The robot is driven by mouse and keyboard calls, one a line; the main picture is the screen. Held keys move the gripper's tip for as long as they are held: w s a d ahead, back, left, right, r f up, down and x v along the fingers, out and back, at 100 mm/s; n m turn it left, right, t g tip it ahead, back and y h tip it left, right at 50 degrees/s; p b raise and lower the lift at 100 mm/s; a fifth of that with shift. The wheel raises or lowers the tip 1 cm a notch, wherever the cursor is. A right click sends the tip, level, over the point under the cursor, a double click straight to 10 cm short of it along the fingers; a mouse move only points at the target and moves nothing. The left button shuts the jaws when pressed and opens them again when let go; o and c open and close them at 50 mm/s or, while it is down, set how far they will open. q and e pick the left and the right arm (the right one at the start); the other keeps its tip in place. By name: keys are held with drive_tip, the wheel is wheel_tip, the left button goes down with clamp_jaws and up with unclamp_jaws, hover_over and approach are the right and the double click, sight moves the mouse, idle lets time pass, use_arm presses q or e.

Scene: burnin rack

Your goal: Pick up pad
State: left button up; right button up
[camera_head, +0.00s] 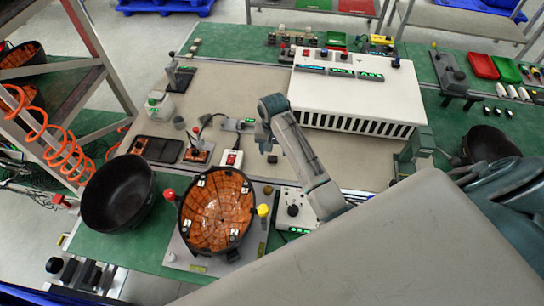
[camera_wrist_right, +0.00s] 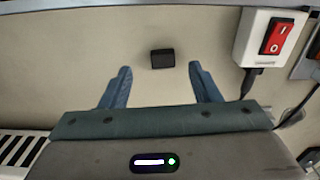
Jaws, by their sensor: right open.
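The pad looks like a small black block. It lies on the beige mat in the right wrist view (camera_wrist_right: 162,58), and shows as a small dark spot in the head view (camera_head: 272,159). My right gripper (camera_head: 266,143) points down above the mat, close to the pad. In the right wrist view its two blue fingers (camera_wrist_right: 160,70) are spread wide and empty, with the pad in line with the gap between them. The pad is apart from both fingers. My left gripper is not in view.
A white box with a red switch (camera_head: 231,159) stands left of the pad. A large white slotted unit (camera_head: 352,88) stands behind. An orange-lined round bowl on a fixture (camera_head: 217,210) and a black bowl (camera_head: 117,193) are in front. Bare mat surrounds the pad.

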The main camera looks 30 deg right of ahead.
sight(272, 159)
drive_tip(key=shift+w+f+p, duration=0.15)
drive_tip(key=shift+f+p, duration=0.35)
drive_tip(key=shift+f, duration=0.15)
drive_tip(key=shift+w+f+p, duration=0.15)
drive_tip(key=shift+f+p, duration=0.3)
drive_tip(key=shift+f, duration=0.15)
wheel_tip(272, 159, down, 2)
drive_tip(key=shift+f+p, duration=0.1)
drive_tip(key=shift+p, duration=0.2)
drive_tip(key=shift+f, duration=0.4)
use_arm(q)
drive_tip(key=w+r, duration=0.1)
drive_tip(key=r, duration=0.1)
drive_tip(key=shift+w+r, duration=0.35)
use_arm(e)
drive_tip(key=c, duration=1.1)
